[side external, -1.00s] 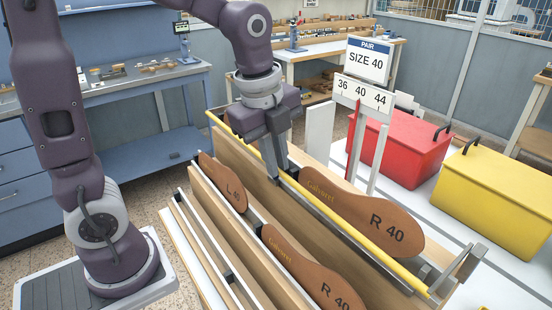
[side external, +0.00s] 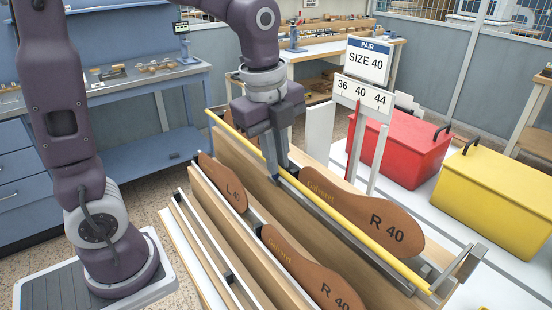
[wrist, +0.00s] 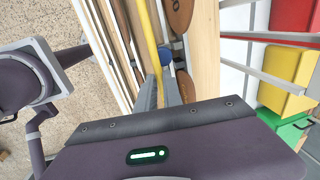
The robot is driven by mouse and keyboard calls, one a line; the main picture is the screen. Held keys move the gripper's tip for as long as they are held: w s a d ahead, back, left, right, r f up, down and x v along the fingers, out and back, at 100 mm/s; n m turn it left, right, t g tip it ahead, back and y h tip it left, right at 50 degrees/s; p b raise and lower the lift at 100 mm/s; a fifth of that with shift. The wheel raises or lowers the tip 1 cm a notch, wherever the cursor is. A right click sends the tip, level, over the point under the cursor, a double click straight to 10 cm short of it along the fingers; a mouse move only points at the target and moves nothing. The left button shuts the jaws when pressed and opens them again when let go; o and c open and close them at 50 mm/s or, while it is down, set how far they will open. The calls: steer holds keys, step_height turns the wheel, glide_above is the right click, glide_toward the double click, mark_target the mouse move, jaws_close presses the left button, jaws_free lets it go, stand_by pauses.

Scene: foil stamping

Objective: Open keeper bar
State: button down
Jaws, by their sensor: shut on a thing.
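The keeper bar (side external: 350,228) is a long yellow rod running along the top of the wooden rack, from back left to front right. It also shows in the wrist view (wrist: 148,40). My gripper (side external: 273,176) points down over the bar near its middle-left part and is shut on it. In the wrist view, my fingers (wrist: 160,90) stand at the bar, and the exact contact is hard to see. A brown sole-shaped piece marked R 40 (side external: 375,222) stands in the slot beside the bar. A metal bracket (side external: 462,262) is at the bar's front end.
More brown pieces, L 40 (side external: 228,188) and R 40 (side external: 300,262), stand in the nearer slots. A red box (side external: 400,145) and a yellow box (side external: 495,200) sit to the right. A size sign (side external: 367,60) and posts rise behind the rack.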

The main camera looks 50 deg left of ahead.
steer(key=shift+w+r+g, duration=0.3)
steer(key=shift+r+g, duration=0.3)
steer(key=w+r, duration=0.3)
steer(key=w, duration=0.4)
steer(key=w+r+g, duration=0.1)
steer(key=w+r, duration=0.2)
steer(key=w, duration=0.4)
steer(key=shift+w+r, duration=0.2)
steer(key=shift+r, duration=0.05)
stand_by(0.3)
steer(key=c, duration=1.5)
jaws_free()
